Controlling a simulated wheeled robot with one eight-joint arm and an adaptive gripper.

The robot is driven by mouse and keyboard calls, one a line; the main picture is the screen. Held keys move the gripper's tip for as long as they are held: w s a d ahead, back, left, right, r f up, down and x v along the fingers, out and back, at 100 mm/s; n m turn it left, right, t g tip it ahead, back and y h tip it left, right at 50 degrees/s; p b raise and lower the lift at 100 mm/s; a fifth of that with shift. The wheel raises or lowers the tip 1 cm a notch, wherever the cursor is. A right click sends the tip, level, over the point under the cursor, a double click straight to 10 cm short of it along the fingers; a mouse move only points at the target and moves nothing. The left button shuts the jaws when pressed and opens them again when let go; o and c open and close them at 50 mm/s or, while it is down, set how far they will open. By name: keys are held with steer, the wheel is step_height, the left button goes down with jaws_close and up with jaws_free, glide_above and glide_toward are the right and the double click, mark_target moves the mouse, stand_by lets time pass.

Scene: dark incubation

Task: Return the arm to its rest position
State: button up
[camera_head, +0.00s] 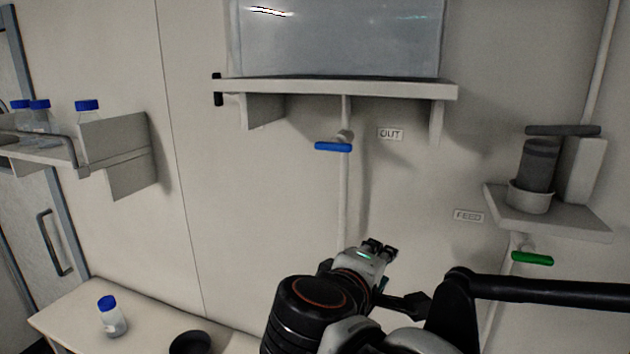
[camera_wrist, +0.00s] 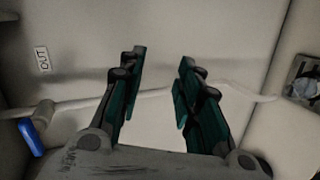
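My gripper (camera_head: 378,248) is raised in front of the wall, below the shelf that carries the large clear tank. In the wrist view my gripper (camera_wrist: 160,85) has its two fingers apart with nothing between them, so it is open and empty. My arm fills the lower middle of the head view and hides part of the wall and table behind it.
A blue valve handle (camera_head: 333,147) sits under the tank shelf (camera_head: 345,87). At right, a green handle (camera_head: 532,258) is below a small shelf (camera_head: 570,225) with a dark cylinder (camera_head: 539,165). A blue-capped bottle (camera_head: 112,318) and dark round object (camera_head: 190,343) are on the table (camera_head: 150,310).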

steer(key=s+d+f+m+g+y+b, duration=0.1)
steer(key=s+d+f+m+y+b, duration=0.1)
steer(key=f+b, duration=0.5)
steer(key=s+d+f+m+g+y+b, duration=0.2)
steer(key=f+b, duration=0.6)
steer(key=f, duration=1)
steer(key=s+d+f+m+g+y+b, duration=0.2)
steer(key=s+d+f+m+b, duration=0.3)
steer(key=f, duration=0.7)
steer(key=d+m+b, duration=0.1)
steer(key=b, duration=0.1)
steer(key=shift+s+f+m+b, duration=0.3)
steer(key=shift+s+f+m, duration=0.05)
steer(key=shift+s+m, duration=0.05)
steer(key=shift+d, duration=0.1)
